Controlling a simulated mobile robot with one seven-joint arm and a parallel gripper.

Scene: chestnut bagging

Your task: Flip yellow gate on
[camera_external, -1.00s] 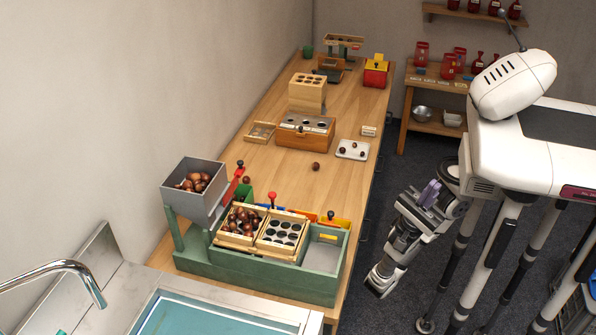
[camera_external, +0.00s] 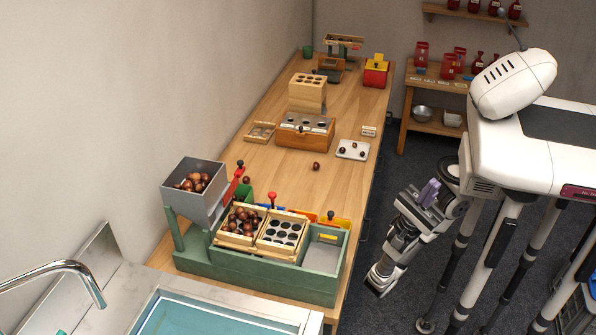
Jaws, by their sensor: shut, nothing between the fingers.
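A green sorting machine (camera_external: 266,282) stands at the near end of the wooden table, with a grey hopper (camera_external: 206,200) of chestnuts on its left. A wooden tray with chestnuts and dark round holes (camera_external: 262,235) sits on top. Behind it are blue, red-orange and yellow parts; the yellow part (camera_external: 342,223) is at the right, with a dark knob (camera_external: 331,214) beside it. I cannot tell the gate's position at this size. My gripper (camera_external: 376,284) is shut and empty, pointing down to the right of the table's edge, apart from the machine.
A wooden box with round holes (camera_external: 305,133), a white plate of chestnuts (camera_external: 353,150) and a loose chestnut (camera_external: 316,166) are farther back on the table. A sink (camera_external: 215,316) is at the near left.

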